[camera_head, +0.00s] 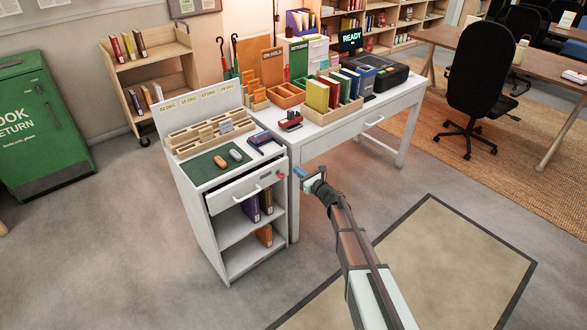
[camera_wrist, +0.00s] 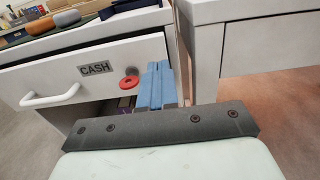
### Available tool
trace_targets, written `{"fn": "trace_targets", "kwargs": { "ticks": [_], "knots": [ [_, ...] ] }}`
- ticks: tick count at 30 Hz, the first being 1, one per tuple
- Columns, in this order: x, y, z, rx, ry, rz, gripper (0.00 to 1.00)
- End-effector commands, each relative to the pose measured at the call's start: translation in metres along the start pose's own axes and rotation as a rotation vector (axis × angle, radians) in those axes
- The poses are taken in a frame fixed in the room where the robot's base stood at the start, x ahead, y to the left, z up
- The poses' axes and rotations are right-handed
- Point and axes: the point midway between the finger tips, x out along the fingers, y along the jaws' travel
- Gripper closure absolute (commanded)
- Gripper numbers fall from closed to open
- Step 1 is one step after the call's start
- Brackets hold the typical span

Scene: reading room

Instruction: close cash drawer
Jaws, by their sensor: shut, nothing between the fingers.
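The cash drawer (camera_head: 245,188) is in the top of a small white cabinet and stands partly open in the head view. In the wrist view its white front (camera_wrist: 84,70) carries a CASH label, a white handle (camera_wrist: 50,96) at the left and a red round piece (camera_wrist: 129,82) at the right. My gripper (camera_head: 299,172) is at the right end of the drawer front, near the red piece. Its blue fingers (camera_wrist: 155,86) are together and empty. I cannot tell whether they touch the drawer.
A white desk (camera_head: 340,125) with book racks stands close to the right of the cabinet. Below the drawer are open shelves with books (camera_head: 266,200). A green mat (camera_head: 214,166) lies on the cabinet top. Floor in front is clear.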

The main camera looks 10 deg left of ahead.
Motion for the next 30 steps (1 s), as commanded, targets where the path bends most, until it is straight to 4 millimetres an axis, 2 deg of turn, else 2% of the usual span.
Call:
{"fn": "trace_targets", "kwargs": {
  "ticks": [1,3,9,15,20,23,26,30],
  "knots": [
    [-0.014,0.001,0.001,0.0,0.001,-0.002,1.0],
    [-0.028,0.002,0.001,0.0,0.001,-0.001,1.0],
    [-0.062,0.001,0.001,0.0,0.001,-0.001,1.0],
    [-0.082,0.0,0.0,0.0,0.0,-0.001,1.0],
    [-0.085,0.006,0.0,0.0,0.0,0.009,1.0],
    [-0.074,0.028,-0.003,0.002,0.003,0.038,1.0],
    [-0.066,0.067,-0.006,0.008,0.01,0.08,1.0],
    [-0.068,0.12,-0.004,0.036,0.009,0.119,1.0]
  ]
}}
